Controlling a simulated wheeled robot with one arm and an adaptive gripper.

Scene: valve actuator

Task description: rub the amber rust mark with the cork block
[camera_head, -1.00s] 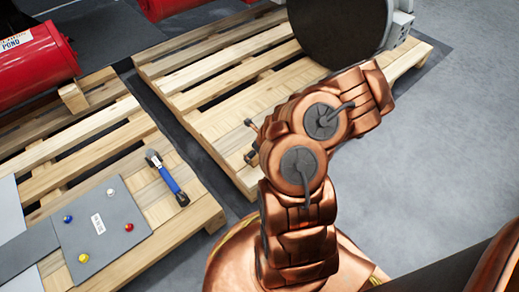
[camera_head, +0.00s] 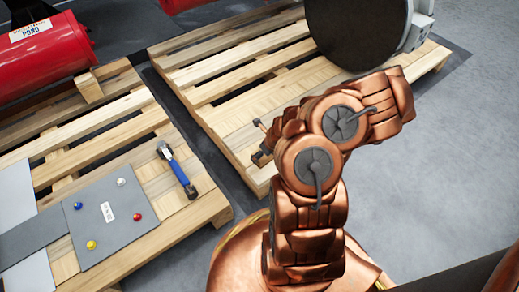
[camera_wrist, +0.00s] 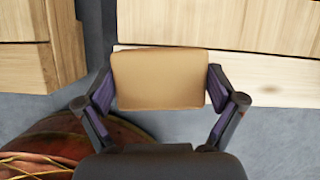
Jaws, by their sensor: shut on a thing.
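The cork block (camera_wrist: 160,80) is a tan rectangular block in the wrist view. My gripper (camera_wrist: 160,86) is shut on it, with one finger against its left side and one against its right. In the head view my gripper (camera_head: 262,148) is mostly hidden behind my copper-coloured arm, and I cannot make out the block there. Pale pallet boards (camera_wrist: 225,25) lie beyond the block in the wrist view. I see no amber rust mark in either view.
A pallet at the left (camera_head: 205,208) bears a grey panel (camera_head: 100,240) with coloured knobs and a blue-handled tool (camera_head: 178,172). A second pallet (camera_head: 222,118) bears a large dark disc (camera_head: 355,32). A red cylinder (camera_head: 45,60) lies at upper left. Grey floor is clear at right.

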